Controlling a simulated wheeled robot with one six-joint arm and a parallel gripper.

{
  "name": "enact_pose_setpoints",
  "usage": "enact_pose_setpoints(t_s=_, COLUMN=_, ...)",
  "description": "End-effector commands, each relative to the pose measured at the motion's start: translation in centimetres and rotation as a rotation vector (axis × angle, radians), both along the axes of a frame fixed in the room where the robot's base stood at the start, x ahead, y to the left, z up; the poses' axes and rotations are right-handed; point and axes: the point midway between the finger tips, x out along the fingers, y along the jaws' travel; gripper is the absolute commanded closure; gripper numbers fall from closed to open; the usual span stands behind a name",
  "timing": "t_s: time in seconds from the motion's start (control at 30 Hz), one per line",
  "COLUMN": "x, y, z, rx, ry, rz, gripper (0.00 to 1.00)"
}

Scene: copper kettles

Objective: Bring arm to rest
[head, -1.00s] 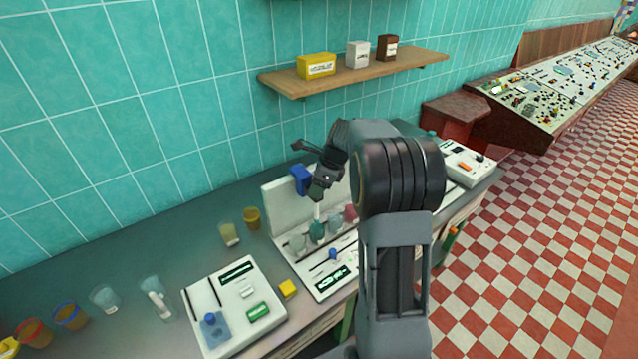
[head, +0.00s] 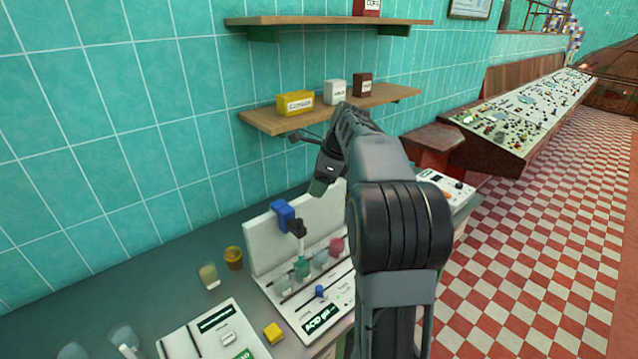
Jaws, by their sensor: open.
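My arm rises in front of the bench in the head view, with its dark elbow joint right of the middle. My gripper (head: 308,160) is at the arm's far end, above the bench and in front of the tiled wall, just below the lower shelf. Its jaws are open, and I see nothing held between them. The arm's links hide part of the bench behind them.
A white instrument (head: 318,300) with a blue clamp (head: 283,214) and several small flasks stands below my gripper. The lower shelf (head: 265,120) carries a yellow box (head: 295,103), a white box (head: 334,92) and a brown box (head: 362,85). Checkered floor (head: 540,240) lies open at right.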

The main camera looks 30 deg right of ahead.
Motion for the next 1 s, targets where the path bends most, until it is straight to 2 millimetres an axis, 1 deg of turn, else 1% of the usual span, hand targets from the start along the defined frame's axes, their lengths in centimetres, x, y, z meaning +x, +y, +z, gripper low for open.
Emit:
enact_pose_setpoints(t_s=0.13, x=-0.1, y=-0.1, z=0.3, rx=0.000, ry=0.000, rz=-0.001, gripper=0.49)
enact_pose_setpoints(t_s=0.57, x=-0.1, y=-0.1, z=0.2, rx=0.000, ry=0.000, rz=0.000, gripper=0.49)
enact_pose_setpoints(t_s=0.67, x=-0.1, y=-0.1, z=0.2, rx=-0.006, ry=-0.009, rz=0.027, gripper=0.49)
enact_pose_setpoints(t_s=0.77, x=0.2, y=-0.3, z=0.2, rx=-0.046, ry=-0.059, rz=0.124, gripper=0.49)
enact_pose_setpoints(t_s=0.8, x=0.3, y=-0.6, z=-0.2, rx=-0.076, ry=-0.084, rz=0.186, gripper=0.49)
enact_pose_setpoints(t_s=0.87, x=0.0, y=-0.9, z=-1.8, rx=-0.122, ry=-0.105, rz=0.309, gripper=0.49)
enact_pose_setpoints(t_s=0.9, x=-0.5, y=-1.0, z=-3.0, rx=-0.162, ry=-0.120, rz=0.408, gripper=0.49)
enact_pose_setpoints(t_s=0.93, x=-1.2, y=-0.9, z=-3.7, rx=-0.196, ry=-0.135, rz=0.492, gripper=0.49)
enact_pose_setpoints(t_s=0.97, x=-1.9, y=-0.6, z=-4.3, rx=-0.236, ry=-0.152, rz=0.587, gripper=0.49)
enact_pose_setpoints(t_s=1.0, x=-3.1, y=0.2, z=-4.9, rx=-0.290, ry=-0.174, rz=0.726, gripper=0.49)
